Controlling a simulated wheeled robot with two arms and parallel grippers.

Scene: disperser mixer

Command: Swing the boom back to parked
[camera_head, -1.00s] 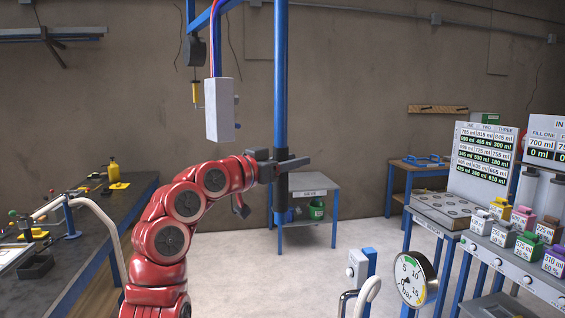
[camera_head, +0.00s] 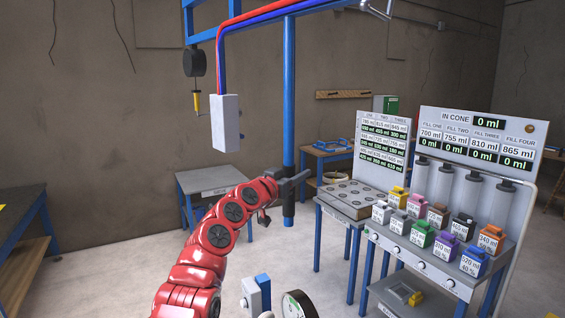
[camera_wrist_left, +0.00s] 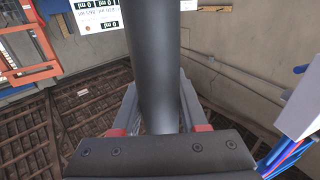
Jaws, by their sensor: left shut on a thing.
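The boom hangs from above, with a blue overhead beam (camera_head: 300,8) and a blue vertical post (camera_head: 289,90). In the left wrist view the black sleeve (camera_wrist_left: 153,65) runs between the two fingers. A white box (camera_head: 225,123) hangs on red and blue hoses to the left of the post, and it also shows at the right of the left wrist view (camera_wrist_left: 303,105). My right gripper is not in view.
A filling station (camera_head: 484,135) with several coloured jugs stands at the right. A grey side table (camera_head: 212,179) stands behind my arm, and a dark bench (camera_head: 20,205) is at the far left. The floor between (camera_head: 265,255) is open. A gauge (camera_head: 298,304) is at the bottom.

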